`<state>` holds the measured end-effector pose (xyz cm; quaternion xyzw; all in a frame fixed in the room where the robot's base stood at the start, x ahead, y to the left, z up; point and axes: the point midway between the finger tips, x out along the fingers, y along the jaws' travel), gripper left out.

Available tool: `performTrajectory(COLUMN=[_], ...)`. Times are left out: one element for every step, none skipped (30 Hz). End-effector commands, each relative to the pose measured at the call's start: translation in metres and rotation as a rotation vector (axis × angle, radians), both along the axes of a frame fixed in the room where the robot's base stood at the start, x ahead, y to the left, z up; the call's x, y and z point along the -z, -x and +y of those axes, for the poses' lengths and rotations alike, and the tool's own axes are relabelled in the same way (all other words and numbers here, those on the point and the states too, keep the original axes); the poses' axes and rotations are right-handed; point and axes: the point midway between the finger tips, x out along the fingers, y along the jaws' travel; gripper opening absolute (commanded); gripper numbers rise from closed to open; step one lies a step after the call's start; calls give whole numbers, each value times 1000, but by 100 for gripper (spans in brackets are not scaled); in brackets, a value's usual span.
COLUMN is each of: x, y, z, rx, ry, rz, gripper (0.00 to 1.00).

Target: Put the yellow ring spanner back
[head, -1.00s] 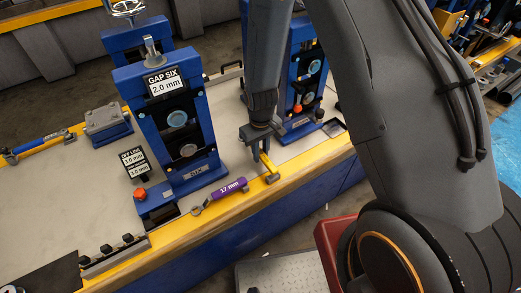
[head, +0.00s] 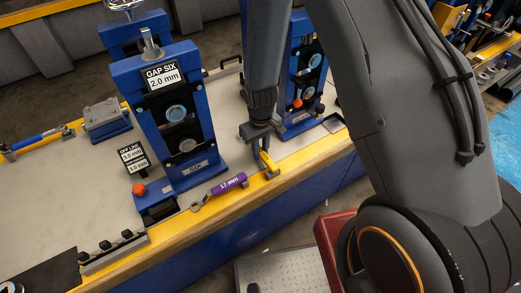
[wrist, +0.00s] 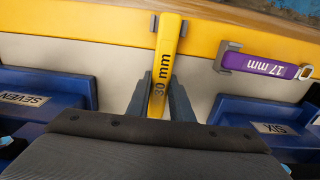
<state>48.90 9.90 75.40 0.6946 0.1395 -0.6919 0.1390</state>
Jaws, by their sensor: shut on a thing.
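The yellow ring spanner (wrist: 166,62), marked 30 mm, is between the two fingers of my gripper (wrist: 160,97) in the wrist view. My gripper is shut on its handle. The spanner's far end reaches over the yellow edge strip, beside a small grey clip (wrist: 154,22). In the head view my gripper (head: 259,155) is low over the front edge of the bench, with the yellow spanner (head: 268,166) partly showing under it. Whether the spanner touches the strip or the clip I cannot tell. Its ring is not clearly visible.
A purple 17 mm spanner (head: 229,184) lies on the yellow edge strip (head: 190,227) to the left. The blue stand marked SIX (head: 197,165) is left of my gripper. Another blue stand (head: 304,75) is behind it to the right. The grey bench top between them is clear.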

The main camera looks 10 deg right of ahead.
Motion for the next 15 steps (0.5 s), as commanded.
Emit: performTrajectory(x=[2,2,3,4,5,5,6,7,8,8,9,10,11,11,12], y=[0,0,0,0,0,0,0,0,0,0,0,0,0,0,0], z=[0,0,0,0,0,0,0,0,0,0,0,0,0,0,0], rx=[0,0,0,0,0,0,0,0,0,0,0,0,0,0,0], ry=[0,0,0,0,0,0,0,0,0,0,0,0,0,0,0], rz=[0,0,0,0,0,0,0,0,0,0,0,0,0,0,0], gripper=[0,0,0,0,0,0,0,0,0,0,0,0,0,0,0])
